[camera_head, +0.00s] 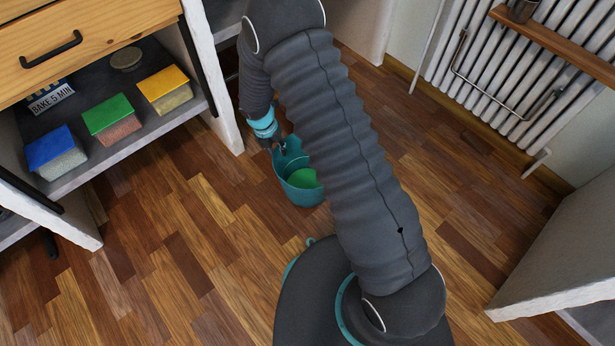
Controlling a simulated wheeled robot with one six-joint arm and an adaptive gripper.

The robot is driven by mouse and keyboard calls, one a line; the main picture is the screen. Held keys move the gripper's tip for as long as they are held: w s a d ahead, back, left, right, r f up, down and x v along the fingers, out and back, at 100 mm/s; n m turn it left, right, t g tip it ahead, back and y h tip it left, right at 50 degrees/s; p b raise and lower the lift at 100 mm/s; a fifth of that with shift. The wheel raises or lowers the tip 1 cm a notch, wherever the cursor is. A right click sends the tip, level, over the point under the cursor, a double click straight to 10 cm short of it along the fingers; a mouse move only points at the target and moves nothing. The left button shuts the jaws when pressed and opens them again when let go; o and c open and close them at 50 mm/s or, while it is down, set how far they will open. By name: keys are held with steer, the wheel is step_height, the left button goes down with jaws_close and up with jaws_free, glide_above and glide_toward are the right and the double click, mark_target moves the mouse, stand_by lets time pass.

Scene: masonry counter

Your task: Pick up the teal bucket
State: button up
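The teal bucket (303,192) stands on the wooden floor near the middle of the head view. My arm covers part of its right side. Something bright green (301,179) shows inside it. My gripper (278,148) points down at the bucket's upper left rim, where a raised part of the rim stands up. The fingertips look to be at or very near that rim. The fingers are small and dark here, so I cannot tell whether they are open or closed on it.
On the left, a shelf (125,140) under a wooden drawer (90,40) holds blue, green and yellow-topped containers. A white post (222,120) stands close to my gripper. A radiator (500,75) is at the upper right. The floor (190,240) left of the bucket is clear.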

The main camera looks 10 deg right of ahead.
mark_target(279, 163)
steer(key=shift+d+f, duration=0.1)
steer(key=shift+f, duration=0.45)
steer(key=f, duration=0.3)
steer(key=f+b, duration=0.1)
steer(key=shift+s+f, duration=0.2)
steer(key=shift+s, duration=0.2)
steer(key=shift+w+f, duration=0.1)
steer(key=shift+f, duration=0.4)
jaws_close()
